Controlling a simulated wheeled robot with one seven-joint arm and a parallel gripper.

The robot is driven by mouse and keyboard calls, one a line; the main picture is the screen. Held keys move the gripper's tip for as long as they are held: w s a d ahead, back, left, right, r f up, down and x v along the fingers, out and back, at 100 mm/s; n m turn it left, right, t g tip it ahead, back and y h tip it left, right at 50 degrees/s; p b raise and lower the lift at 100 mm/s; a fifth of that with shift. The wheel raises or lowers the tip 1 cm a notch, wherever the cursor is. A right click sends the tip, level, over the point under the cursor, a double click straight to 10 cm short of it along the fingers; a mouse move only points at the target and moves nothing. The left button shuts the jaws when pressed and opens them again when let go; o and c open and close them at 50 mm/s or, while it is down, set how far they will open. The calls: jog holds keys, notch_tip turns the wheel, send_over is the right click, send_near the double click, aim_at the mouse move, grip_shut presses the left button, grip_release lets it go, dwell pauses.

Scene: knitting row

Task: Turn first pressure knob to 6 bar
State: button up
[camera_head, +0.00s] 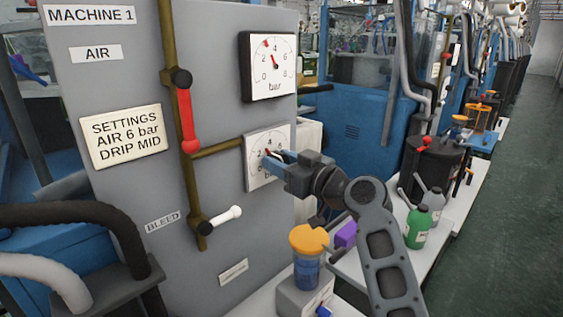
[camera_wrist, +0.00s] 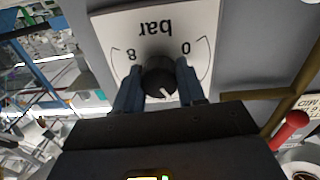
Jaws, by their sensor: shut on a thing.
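The pressure knob (camera_wrist: 158,76) is a dark round knob with a white pointer line, on a white bar dial (camera_wrist: 118,38) numbered up to 8. The dial appears upside down in the wrist view, and the pointer stands a little short of the top of the scale, near 4. In the head view this lower dial (camera_head: 252,148) is partly covered by my gripper (camera_head: 273,158). My gripper's two blue fingers (camera_wrist: 157,72) are shut on the knob, one on each side. Above it a bar gauge (camera_head: 288,70) has its needle pointing up and left, between 2 and 4.
A settings plate (camera_head: 127,136) reads AIR 6 bar, DRIP MID. A red lever (camera_head: 186,118) and a white bleed lever (camera_head: 222,217) sit on the brass pipe left of the dial. An orange-capped jar (camera_head: 308,262) stands below my gripper.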

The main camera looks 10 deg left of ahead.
jog(key=shift+m, duration=0.3)
jog(key=m, duration=0.3)
jog(key=shift+m, duration=0.3)
jog(key=m, duration=0.4)
jog(key=shift+m+p, duration=0.3)
jog(key=shift+p, duration=0.05)
jog(key=m+p, duration=0.1)
jog(key=m, duration=0.3)
jog(key=shift+w+r+g+p, duration=0.1)
jog(key=shift+g+p, duration=0.2)
jog(key=shift+p, duration=0.1)
jog(key=shift+d+m+p, duration=0.1)
jog(key=shift+m+p, duration=0.9)
jog(key=shift+m, duration=1.3)
jog(key=o, duration=1.1)
jog(key=shift+c, duration=0.2)
